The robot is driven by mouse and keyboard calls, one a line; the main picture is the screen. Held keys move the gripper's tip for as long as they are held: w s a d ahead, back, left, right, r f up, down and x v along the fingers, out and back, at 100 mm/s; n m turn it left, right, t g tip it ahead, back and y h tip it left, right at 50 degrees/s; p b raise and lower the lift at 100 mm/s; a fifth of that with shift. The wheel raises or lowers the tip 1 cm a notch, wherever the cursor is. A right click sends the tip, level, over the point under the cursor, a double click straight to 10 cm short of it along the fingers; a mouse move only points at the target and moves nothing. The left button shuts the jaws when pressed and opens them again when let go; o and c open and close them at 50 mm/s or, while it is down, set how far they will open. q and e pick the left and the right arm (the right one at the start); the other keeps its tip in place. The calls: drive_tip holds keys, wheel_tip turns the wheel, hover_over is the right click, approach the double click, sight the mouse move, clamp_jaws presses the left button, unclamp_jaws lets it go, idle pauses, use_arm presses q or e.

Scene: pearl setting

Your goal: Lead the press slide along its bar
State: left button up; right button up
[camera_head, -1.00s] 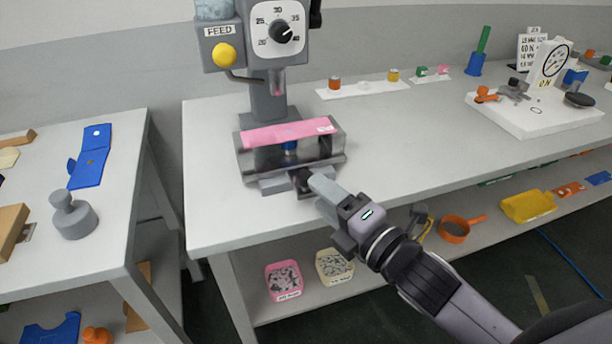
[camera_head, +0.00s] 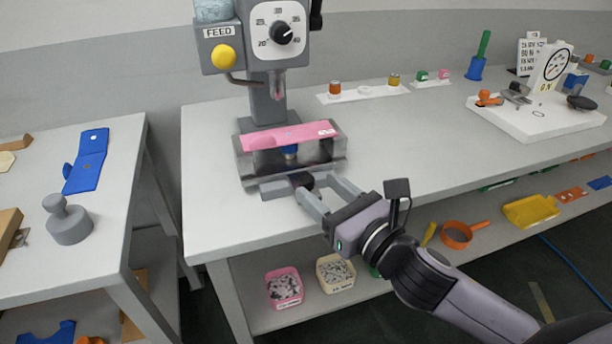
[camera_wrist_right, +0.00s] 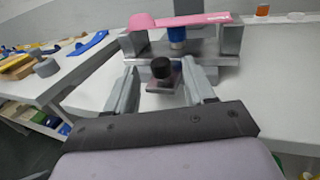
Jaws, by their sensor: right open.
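The grey press (camera_head: 268,60) stands at the back left of the bench. Low on it, a pink bar (camera_head: 285,136) spans a metal frame with a blue cylinder (camera_head: 290,150) under it. A dark knob (camera_head: 302,181) sticks out at the front of the press base; in the right wrist view the knob (camera_wrist_right: 161,68) sits on a small plate. Which part is the slide is not clear. My right gripper (camera_head: 320,190) is open, with its fingers on either side of the knob and a visible gap to each finger in the wrist view. My left gripper is out of view.
A dial and a yellow button (camera_head: 224,55) are on the press head. A white strip (camera_head: 362,92) with small parts lies behind. Pink and cream bins (camera_head: 336,272) stand on the shelf below. A second table (camera_head: 110,200) is at left.

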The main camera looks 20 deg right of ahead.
sight(312, 183)
drive_tip(key=shift+x, duration=2.45)
